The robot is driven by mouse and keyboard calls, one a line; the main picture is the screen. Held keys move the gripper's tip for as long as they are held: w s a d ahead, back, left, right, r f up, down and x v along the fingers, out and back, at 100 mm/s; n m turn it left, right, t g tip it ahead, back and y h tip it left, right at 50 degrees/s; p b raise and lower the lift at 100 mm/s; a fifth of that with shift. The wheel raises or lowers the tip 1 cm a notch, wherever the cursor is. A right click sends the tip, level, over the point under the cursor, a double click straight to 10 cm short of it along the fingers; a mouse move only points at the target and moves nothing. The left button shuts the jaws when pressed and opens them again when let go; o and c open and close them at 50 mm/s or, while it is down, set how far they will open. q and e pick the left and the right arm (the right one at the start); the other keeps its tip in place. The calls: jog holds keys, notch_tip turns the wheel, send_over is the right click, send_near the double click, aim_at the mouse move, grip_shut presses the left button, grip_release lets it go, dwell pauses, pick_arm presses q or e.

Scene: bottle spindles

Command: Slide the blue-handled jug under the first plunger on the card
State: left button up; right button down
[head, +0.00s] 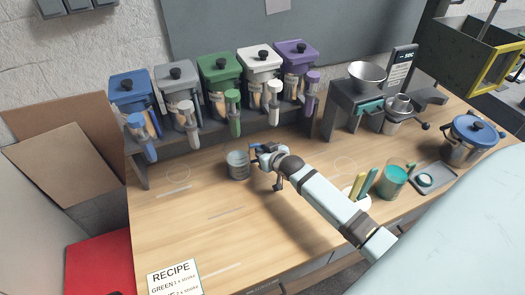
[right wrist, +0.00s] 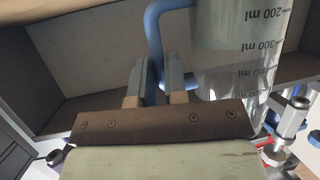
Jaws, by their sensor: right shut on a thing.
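The clear jug (head: 237,165) stands on the wooden table in front of the dispenser rack. My right gripper (head: 259,150) is at its right side. In the right wrist view the jug (right wrist: 235,45) shows ml marks, and its blue handle (right wrist: 153,35) runs down between the fingers (right wrist: 153,85), which are shut on it. The recipe card (head: 175,278) at the front left reads GREEN, 1 x stroke, on its first line; the line below is cut off. The green dispenser (head: 220,68) with its green plunger (head: 233,110) is in the middle of the rack, behind the jug. My left gripper is not in view.
Blue (head: 130,88), grey (head: 176,78), white (head: 260,62) and purple (head: 296,54) dispensers share the rack. A grey machine (head: 360,95), a teal-filled jug (head: 394,180) and a blue-lidded pot (head: 470,137) stand to the right. The table's front left is largely clear.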

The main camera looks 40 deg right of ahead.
jog(key=c, duration=1.1)
grip_release()
jog(key=shift+c, duration=0.2)
jog(key=shift+r, duration=0.1)
jog(key=b+v, duration=0.1)
jog(key=v, duration=1.1)
jog(key=shift+a+r, duration=0.1)
